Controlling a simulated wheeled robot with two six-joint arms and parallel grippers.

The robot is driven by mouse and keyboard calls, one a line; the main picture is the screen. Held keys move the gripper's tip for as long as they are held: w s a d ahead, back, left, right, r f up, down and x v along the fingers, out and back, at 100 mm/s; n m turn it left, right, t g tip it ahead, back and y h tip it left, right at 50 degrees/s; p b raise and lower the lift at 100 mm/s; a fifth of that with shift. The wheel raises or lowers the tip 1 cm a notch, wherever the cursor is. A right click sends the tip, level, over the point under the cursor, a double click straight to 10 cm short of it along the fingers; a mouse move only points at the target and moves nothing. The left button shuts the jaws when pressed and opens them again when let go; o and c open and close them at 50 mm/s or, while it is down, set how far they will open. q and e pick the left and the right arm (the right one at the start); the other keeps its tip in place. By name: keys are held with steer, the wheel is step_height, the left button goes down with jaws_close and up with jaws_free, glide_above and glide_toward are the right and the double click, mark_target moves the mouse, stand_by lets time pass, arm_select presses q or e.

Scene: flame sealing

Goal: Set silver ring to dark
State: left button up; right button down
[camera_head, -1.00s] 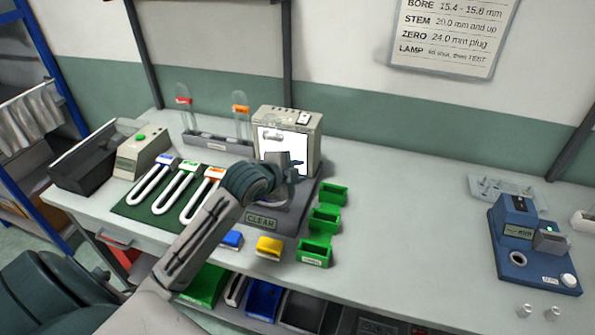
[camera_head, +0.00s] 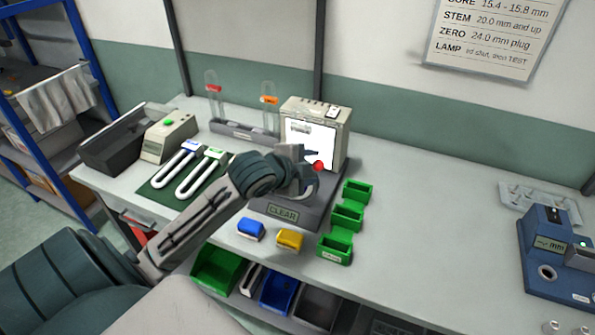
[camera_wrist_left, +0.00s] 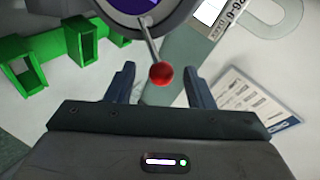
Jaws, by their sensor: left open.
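The silver ring (camera_wrist_left: 182,15) shows at the top of the left wrist view, cut off by the frame edge. A thin lever with a red ball knob (camera_wrist_left: 161,74) sticks out from it. In the head view the red knob (camera_head: 318,166) sits in front of the lit white panel (camera_head: 310,136), and the ring is mostly hidden behind my gripper. My left gripper (camera_wrist_left: 160,84) is open, with the knob between its fingertips and a gap on both sides. It also shows in the head view (camera_head: 308,165). The base's display (camera_head: 283,212) reads CLEAR.
Several green bins (camera_head: 347,217) stand right of the base. A blue block (camera_head: 250,229) and a yellow block (camera_head: 289,239) lie in front. Two U-shaped tubes show on a green mat (camera_head: 156,194) at left. A blue gauge device (camera_head: 548,262) stands far right. The bench between is clear.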

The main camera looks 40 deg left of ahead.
arm_select(q)
steer(key=v, duration=0.6)
steer(key=shift+b, duration=0.45)
